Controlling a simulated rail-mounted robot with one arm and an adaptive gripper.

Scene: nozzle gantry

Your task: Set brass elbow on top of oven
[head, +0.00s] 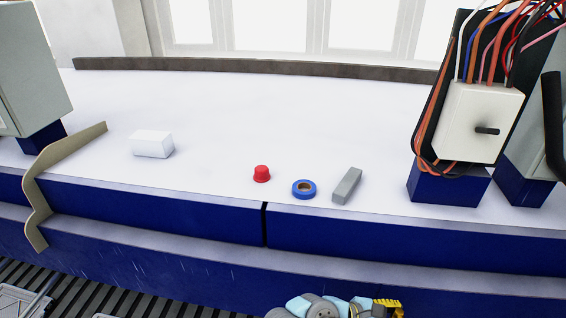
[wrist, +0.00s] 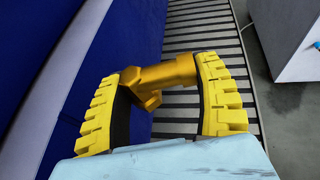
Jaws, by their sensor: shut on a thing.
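The brass elbow (wrist: 160,80) sits between the two yellow ridged fingers of my gripper (wrist: 165,95) in the wrist view. The fingers are shut on it, with its bent part hanging towards the slats below. In the head view only the top of my gripper shows at the bottom edge, with one yellow finger (head: 388,307); the elbow is hidden there. I cannot identify an oven for sure. A pale grey box (wrist: 298,42) stands at the upper right of the wrist view.
The white bench (head: 250,110) holds a white block (head: 152,144), red cap (head: 262,174), blue tape roll (head: 304,181) and grey bar (head: 347,186). A tan bent strip (head: 50,160) overhangs its front edge. A cabled white unit (head: 478,122) stands right. The bench's middle is clear.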

